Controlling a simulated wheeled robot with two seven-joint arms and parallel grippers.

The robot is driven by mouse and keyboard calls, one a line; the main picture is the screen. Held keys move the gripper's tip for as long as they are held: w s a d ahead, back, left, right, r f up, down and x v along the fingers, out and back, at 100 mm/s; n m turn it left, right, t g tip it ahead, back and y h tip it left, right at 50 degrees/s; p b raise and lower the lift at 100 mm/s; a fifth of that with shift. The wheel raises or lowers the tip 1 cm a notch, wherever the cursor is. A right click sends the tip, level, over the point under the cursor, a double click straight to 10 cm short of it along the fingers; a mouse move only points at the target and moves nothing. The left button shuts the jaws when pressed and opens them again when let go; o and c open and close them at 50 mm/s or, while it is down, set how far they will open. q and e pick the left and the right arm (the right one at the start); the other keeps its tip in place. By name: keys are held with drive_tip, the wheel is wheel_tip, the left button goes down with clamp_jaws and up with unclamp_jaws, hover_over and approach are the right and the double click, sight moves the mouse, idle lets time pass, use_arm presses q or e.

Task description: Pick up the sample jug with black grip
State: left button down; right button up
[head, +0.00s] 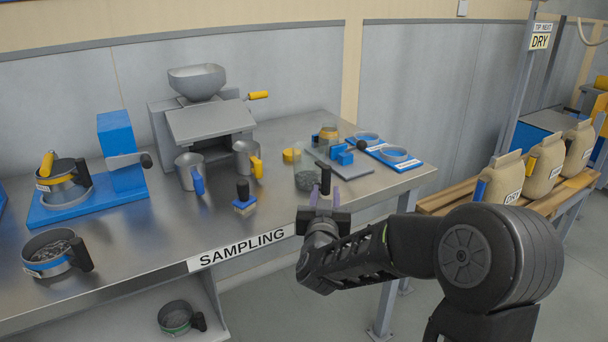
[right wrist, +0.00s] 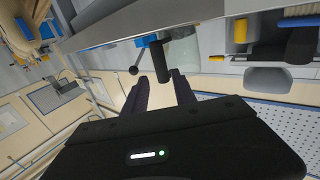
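The sample jug with black grip (head: 306,181) stands near the front edge of the steel bench; it looks dark grey low down, and its body is partly see-through. Its upright black grip (head: 325,181) faces my right gripper (head: 324,197). In the right wrist view the grip (right wrist: 161,62) shows at the tips of my right gripper (right wrist: 160,88), between the two spread fingers. The fingers are open with a gap on each side of the grip. I cannot tell how deep the grip sits between them. My left gripper is in neither view.
A grey tray (head: 350,182) with a blue part lies just right. Sieve pans (head: 47,260) with black handles sit far left.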

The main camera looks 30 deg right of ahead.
sight(326, 181)
drive_tip(key=shift+w+d+f, duration=0.2)
drive_tip(key=shift+w+d, duration=0.2)
drive_tip(key=shift+w, duration=0.15)
drive_tip(key=shift+w+d, duration=0.4)
drive_tip(key=shift+w, duration=0.15)
drive_tip(key=shift+p+x, duration=0.35)
drive_tip(key=shift+x, duration=2.25)
drive_tip(key=shift+c, duration=0.4)
clamp_jaws()
